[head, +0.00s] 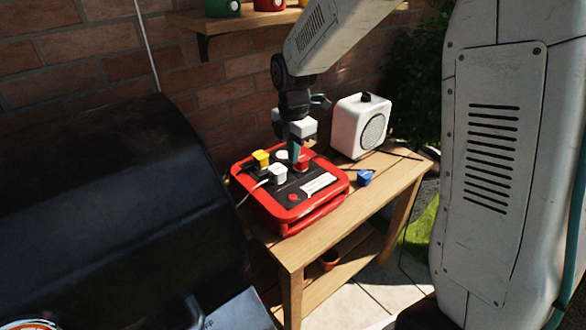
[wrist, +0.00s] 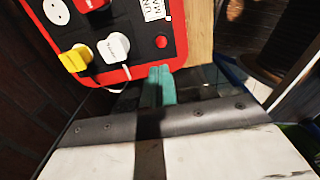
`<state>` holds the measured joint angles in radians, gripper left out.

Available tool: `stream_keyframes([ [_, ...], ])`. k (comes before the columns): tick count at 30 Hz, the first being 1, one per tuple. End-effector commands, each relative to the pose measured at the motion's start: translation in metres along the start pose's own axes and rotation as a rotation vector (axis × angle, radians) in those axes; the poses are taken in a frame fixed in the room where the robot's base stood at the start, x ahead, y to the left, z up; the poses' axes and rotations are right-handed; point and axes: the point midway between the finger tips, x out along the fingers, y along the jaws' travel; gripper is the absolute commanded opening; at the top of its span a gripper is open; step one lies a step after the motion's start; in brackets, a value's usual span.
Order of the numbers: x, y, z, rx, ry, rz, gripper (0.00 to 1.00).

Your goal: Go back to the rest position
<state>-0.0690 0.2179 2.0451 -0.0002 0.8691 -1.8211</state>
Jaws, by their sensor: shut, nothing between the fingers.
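My gripper (head: 295,157) is shut and empty, with its teal fingertips pointing down over the red power box in the head view. The fingertips (wrist: 160,85) also show in the wrist view, close together at the box's edge. I cannot tell whether they touch it. The red box (head: 283,221) lies on the wooden table and holds a yellow plug (head: 261,158), a white plug (head: 278,174) with a cable and a red plug (head: 301,165) partly behind my fingers. The wrist view also shows the yellow plug (wrist: 75,59) and the white plug (wrist: 114,47).
A white speaker (head: 361,126) stands behind the box on the wooden table (head: 365,205). A blue plug (head: 364,178) lies right of the box. A black grill (head: 110,200) fills the left. A shelf (head: 245,18) with several mugs hangs on the brick wall above.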

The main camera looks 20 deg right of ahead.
Motion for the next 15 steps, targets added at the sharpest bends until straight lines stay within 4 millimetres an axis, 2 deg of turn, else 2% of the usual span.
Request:
stream_keyframes([
  [4,-0.0097,-0.0001,0.0000,0.000,0.000,0.000,0.00],
  [15,-0.0108,0.0001,-0.0001,0.000,0.000,0.001,0.00],
])
